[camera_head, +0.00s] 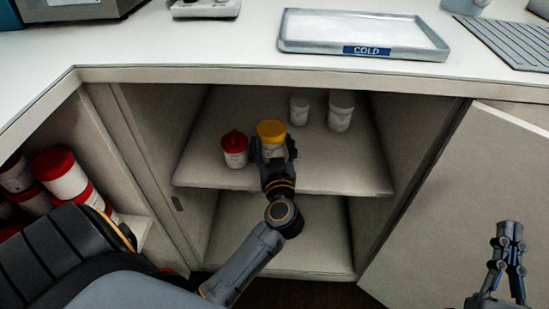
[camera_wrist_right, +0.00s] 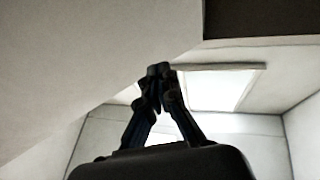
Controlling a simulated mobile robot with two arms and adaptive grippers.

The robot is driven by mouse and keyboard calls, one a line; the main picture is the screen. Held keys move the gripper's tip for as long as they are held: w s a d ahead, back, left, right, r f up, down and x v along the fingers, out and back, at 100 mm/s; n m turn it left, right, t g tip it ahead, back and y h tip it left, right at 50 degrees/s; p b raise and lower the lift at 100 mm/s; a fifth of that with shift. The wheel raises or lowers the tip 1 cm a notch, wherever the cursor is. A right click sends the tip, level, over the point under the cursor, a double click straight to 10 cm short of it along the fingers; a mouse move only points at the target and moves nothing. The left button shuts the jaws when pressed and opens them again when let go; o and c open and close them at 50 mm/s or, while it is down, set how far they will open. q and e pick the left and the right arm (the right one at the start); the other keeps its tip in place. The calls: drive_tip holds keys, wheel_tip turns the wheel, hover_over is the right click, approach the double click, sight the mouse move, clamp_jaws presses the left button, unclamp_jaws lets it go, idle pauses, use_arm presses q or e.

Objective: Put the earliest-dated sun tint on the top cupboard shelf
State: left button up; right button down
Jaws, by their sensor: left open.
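A white jar with a yellow lid (camera_head: 271,131) stands upright on the upper cupboard shelf (camera_head: 340,179), near its front. My left gripper (camera_head: 272,152) is open, with a finger on each side of this jar; I cannot tell whether they touch it. A smaller red-lidded jar (camera_head: 234,149) stands just to the left. Two pale containers, one small (camera_head: 299,109) and one larger (camera_head: 341,110), stand farther back on the right. No dates are readable. My right gripper (camera_head: 509,240) is shut and empty at the lower right; its fingertips meet in the right wrist view (camera_wrist_right: 160,75).
An open cupboard door (camera_head: 480,200) stands at the right, close to my right gripper. The lower shelf (camera_head: 290,240) looks bare where visible. A tray marked COLD (camera_head: 365,32) sits on the counter above.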

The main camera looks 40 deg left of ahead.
sight(273, 151)
use_arm(q)
drive_tip(key=p+v, duration=0.1)
drive_tip(key=v, duration=0.4)
drive_tip(key=shift+s+d+p, duration=0.2)
drive_tip(key=shift+p, duration=0.1)
drive_tip(key=p+v, duration=0.1)
drive_tip(key=v, duration=0.4)
drive_tip(key=w+d+r+m+t+h, duration=0.1)
drive_tip(key=d+r+m+t+h, duration=0.5)
drive_tip(key=d+r+t+h, duration=0.4)
drive_tip(key=d+m+g+h, duration=0.3)
drive_tip(key=d+m+h, duration=0.2)
drive_tip(key=m+h, duration=0.15)
wheel_tip(273, 151, down, 7)
drive_tip(key=s+a+n+g+y, duration=0.1)
drive_tip(key=s+a+g, duration=0.1)
drive_tip(key=g, duration=0.3)
drive_tip(key=shift+s+a+g, duration=0.25)
drive_tip(key=shift+a+g, duration=0.05)
drive_tip(key=shift+a, duration=0.15)
use_arm(e)
wheel_tip(273, 151, down, 12)
drive_tip(key=d+g+h, duration=0.1)
drive_tip(key=g+h, duration=0.1)
drive_tip(key=g, duration=0.5)
drive_tip(key=shift+d+h, duration=0.3)
drive_tip(key=shift+r, duration=0.15)
